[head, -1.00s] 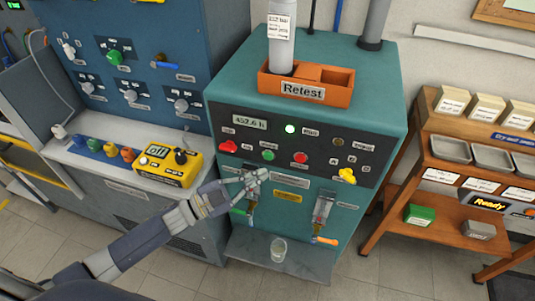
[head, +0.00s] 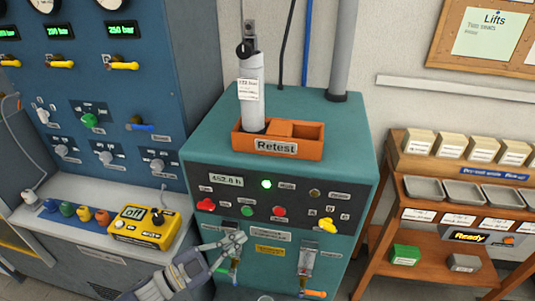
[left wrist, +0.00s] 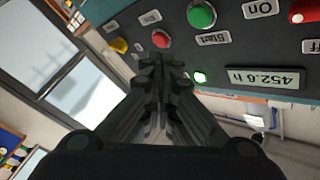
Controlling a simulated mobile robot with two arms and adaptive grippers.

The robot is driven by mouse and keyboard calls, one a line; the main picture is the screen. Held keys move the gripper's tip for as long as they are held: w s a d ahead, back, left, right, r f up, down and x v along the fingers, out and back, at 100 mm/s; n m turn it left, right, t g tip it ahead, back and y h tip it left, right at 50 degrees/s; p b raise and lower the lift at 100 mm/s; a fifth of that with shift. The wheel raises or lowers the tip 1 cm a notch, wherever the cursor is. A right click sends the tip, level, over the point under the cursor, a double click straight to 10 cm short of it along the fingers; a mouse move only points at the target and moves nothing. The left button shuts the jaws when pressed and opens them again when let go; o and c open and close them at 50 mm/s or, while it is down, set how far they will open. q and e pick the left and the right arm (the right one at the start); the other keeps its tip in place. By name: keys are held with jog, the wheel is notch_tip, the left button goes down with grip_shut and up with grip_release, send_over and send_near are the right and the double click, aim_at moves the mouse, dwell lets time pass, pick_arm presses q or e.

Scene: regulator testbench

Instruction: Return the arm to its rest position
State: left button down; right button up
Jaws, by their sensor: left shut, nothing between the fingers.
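My left gripper (head: 236,240) is in front of the lower part of the teal machine (head: 340,150), below its dark control panel. It is shut and empty. The left wrist view shows the closed fingers (left wrist: 160,75) pointing toward the panel, with a green button (left wrist: 202,14), a red button (left wrist: 161,39) and the 452.6 h display (left wrist: 265,80) beyond. I cannot tell whether the fingertips touch the machine. My right gripper is not in view.
An orange Retest tray (head: 300,145) with a grey cylinder (head: 251,100) stands on the machine. A yellow box reading off (head: 140,228) sits on the ledge at left. A wooden shelf (head: 400,165) with trays and boxes stands at right. A lit green lamp (head: 266,184) shows on the panel.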

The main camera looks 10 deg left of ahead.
pick_arm(q)
jog(key=s+a+f+n+y, duration=0.1)
jog(key=a+f+n+y, duration=0.35)
jog(key=f, duration=0.65)
jog(key=a+f+n+y, duration=0.4)
jog(key=a+f+y, duration=0.1)
jog(key=f, duration=0.7)
jog(key=s+a+f+n+g+y, duration=0.2)
jog(key=s+f+g+y, duration=0.1)
jog(key=s+f, duration=0.55)
jog(key=s+d+f+n+g, duration=0.1)
jog(key=s+f+g, duration=0.2)
jog(key=s+f, duration=0.3)
jog(key=s+d+f+n+g+y, duration=0.1)
jog(key=s+f+g, duration=0.2)
jog(key=s+f, duration=0.4)
jog(key=s+d+f+n+g+y, duration=0.1)
jog(key=s+f, duration=0.5)
jog(key=s, duration=1.2)
jog(key=shift+s+d+f+n+g, duration=0.25)
jog(key=shift+n+g, duration=0.2)
jog(key=shift+g, duration=0.75)
